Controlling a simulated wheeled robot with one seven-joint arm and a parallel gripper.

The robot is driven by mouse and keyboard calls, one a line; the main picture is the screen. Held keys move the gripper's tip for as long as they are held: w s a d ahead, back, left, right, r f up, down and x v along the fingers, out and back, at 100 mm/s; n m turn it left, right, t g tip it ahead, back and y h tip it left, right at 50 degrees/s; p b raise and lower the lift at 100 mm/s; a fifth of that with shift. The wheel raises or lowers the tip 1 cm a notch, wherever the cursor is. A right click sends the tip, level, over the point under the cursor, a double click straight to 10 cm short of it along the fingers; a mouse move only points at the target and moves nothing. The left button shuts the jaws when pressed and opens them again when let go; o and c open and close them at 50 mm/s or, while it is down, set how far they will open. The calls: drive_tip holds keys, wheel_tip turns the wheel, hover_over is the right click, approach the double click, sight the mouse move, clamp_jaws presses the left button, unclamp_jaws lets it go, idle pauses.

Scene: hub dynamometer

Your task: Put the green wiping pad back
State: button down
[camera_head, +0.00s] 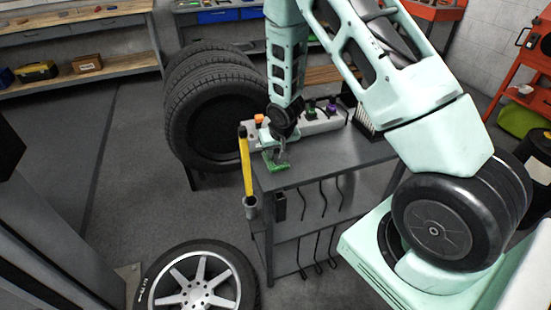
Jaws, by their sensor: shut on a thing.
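The green wiping pad (274,160) is small in the head view, at the left end of the dark cart's top (318,166). My gripper (276,149) is right above it and shut on it. Whether the pad touches the cart top or hangs just over it, I cannot tell. My arm comes down from the top of the picture and partly hides the area behind the gripper.
A light grey strip (322,125) with orange, green and purple items runs along the cart's back. A yellow-handled tool (245,165) stands at its left side; hooked rods (323,200) hang in front. Stacked tyres (210,105) stand behind left, a wheel (198,283) lies in front.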

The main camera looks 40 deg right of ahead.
sight(276, 160)
drive_tip(key=shift+f+p, duration=0.3)
drive_tip(key=shift+f, duration=1.6)
drive_tip(key=shift+f, duration=0.15)
drive_tip(key=c, duration=1.3)
unclamp_jaws()
drive_tip(key=shift+o, duration=0.2)
